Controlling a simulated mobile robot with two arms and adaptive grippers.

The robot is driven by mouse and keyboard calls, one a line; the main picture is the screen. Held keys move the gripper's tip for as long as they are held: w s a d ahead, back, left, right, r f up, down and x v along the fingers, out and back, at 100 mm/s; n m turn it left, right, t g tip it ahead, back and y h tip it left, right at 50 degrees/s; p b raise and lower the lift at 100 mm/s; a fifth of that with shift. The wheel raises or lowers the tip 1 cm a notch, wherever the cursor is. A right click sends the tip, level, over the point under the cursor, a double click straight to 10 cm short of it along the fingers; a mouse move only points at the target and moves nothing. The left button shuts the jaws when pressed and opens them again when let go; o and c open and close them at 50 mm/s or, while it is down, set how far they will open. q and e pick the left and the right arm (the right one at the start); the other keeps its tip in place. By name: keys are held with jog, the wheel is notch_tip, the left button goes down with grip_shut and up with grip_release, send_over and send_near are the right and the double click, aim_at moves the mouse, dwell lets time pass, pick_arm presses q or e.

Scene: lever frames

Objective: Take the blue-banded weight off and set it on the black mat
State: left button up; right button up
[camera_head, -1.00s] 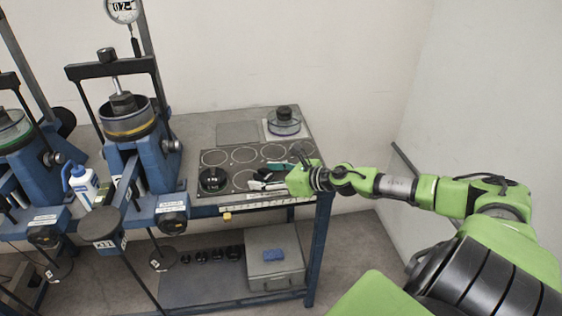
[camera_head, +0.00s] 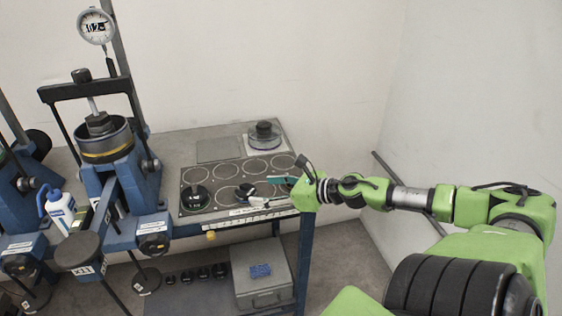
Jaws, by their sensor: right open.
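The black mat (camera_head: 222,176) with white circles lies on the bench top. One dark weight (camera_head: 195,197) sits in its front left circle. My left gripper is not in view.
A blue lever frame (camera_head: 125,185) with a dial gauge stands left of the mat. Its round hanger plate (camera_head: 79,249) is in front. A white bottle (camera_head: 60,208) stands beside it. A lidded dish (camera_head: 264,137) is behind the mat. A grey box (camera_head: 262,285) sits on the lower shelf.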

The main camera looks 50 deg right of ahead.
jog(key=shift+v, duration=2.35)
